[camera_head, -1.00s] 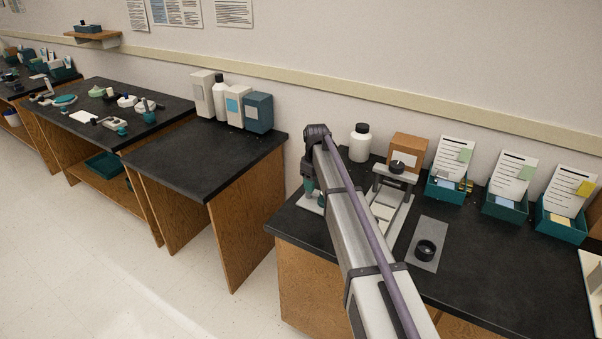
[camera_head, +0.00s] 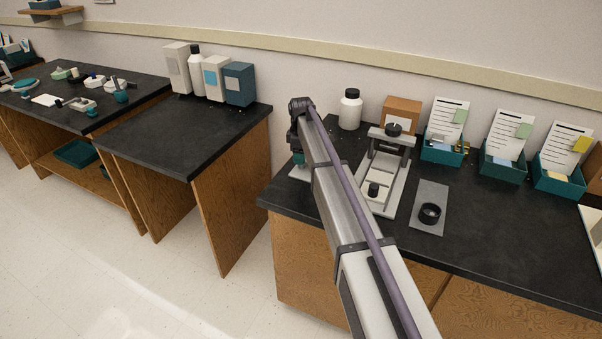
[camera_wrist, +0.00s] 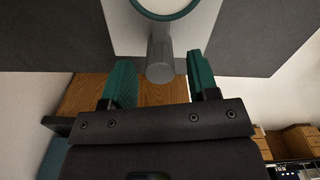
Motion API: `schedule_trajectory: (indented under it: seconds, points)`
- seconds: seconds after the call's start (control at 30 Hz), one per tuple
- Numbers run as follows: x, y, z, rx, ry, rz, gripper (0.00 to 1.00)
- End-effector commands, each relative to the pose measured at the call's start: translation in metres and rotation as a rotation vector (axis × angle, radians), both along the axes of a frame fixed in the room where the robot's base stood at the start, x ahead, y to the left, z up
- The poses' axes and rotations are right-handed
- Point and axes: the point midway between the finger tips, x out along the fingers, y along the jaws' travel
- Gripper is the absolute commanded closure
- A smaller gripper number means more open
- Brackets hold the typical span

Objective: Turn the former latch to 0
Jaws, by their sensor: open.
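My gripper (camera_wrist: 158,68) is open, with two teal fingers spread apart in the wrist view. A grey rounded peg (camera_wrist: 160,62), which may be the former latch, projects between the fingers from a white plate (camera_wrist: 118,28). I see no clear contact with either finger. A teal ring (camera_wrist: 166,16) sits on the plate and is cut off by the top edge. No setting mark or 0 is readable. In the head view, the plate (camera_head: 298,173) shows at the bench's left end, and my arm hides most of the fixture.
A press-like stand (camera_head: 397,190) with black knobs is right of my arm. A white bottle (camera_head: 350,110), a brown box (camera_head: 402,113) and teal bins (camera_head: 503,166) line the back. The front right bench is clear.

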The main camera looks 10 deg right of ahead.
Motion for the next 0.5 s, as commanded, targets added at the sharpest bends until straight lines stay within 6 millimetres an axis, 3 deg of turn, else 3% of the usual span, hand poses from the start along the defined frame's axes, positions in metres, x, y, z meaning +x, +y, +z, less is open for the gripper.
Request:
schedule_trajectory:
  seconds: [0.03, 0.1, 0.4, 0.5]
  points:
    - [-0.0001, 0.0, -0.0219, 0.0, 0.0, 0.0, 0.46]
    - [-0.0001, -0.0001, -0.0294, 0.0, 0.0, 0.0, 0.46]
    - [-0.0001, -0.0001, -0.0286, 0.0, 0.0, -0.001, 0.46]
    - [-0.0001, -0.0001, -0.0285, 0.0, 0.0, -0.001, 0.54]
